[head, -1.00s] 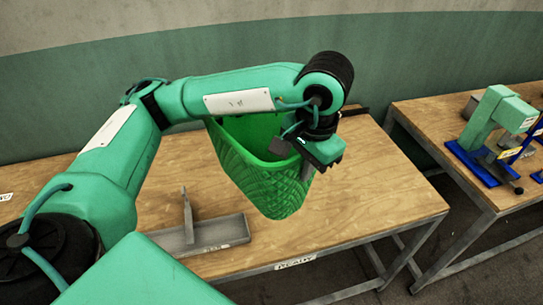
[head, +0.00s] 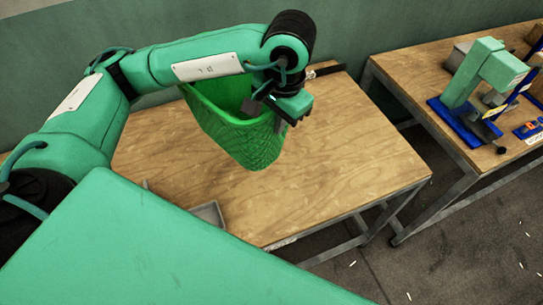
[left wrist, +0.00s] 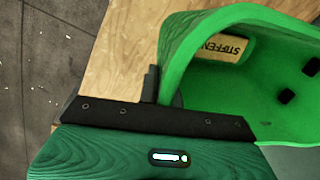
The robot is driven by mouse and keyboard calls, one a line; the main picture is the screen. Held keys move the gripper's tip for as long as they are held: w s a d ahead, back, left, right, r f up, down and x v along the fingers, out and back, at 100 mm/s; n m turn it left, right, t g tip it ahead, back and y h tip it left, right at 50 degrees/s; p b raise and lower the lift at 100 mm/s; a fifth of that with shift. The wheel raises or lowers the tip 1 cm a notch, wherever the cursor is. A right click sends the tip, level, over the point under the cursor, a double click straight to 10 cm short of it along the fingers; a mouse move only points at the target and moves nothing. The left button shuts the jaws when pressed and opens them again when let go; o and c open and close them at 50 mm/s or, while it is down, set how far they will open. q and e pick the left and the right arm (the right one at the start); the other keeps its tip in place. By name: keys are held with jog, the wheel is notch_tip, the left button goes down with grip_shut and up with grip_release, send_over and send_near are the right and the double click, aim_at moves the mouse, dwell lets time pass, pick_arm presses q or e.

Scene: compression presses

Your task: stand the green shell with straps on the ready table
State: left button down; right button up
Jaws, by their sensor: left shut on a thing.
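The green shell (head: 245,140) is a basket-like bag body with a quilted outside and an open top. It hangs upright over the wooden ready table (head: 350,165); whether its bottom touches the top, I cannot tell. My left gripper (head: 284,115) is shut on the shell's rim at its right side. In the left wrist view the shell's green wall (left wrist: 190,40) runs into my left gripper (left wrist: 160,90). Inside the shell a label reading "STIFFEN" (left wrist: 222,46) and dark spots show. I cannot make out straps. My right gripper is not in view.
A grey metal tray (head: 208,213) lies at the table's front left, partly hidden by my own body. A second table (head: 425,75) at the right holds a green press on a blue base (head: 470,110). The ready table's right part is clear.

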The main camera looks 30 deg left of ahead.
pick_arm(q)
notch_tip(320, 180, down, 16)
jog(key=p, duration=0.4)
jog(key=shift+p, duration=0.4)
jog(key=shift+w+f, duration=0.1)
jog(key=shift+f, duration=0.05)
jog(key=c, duration=1.6)
grip_release()
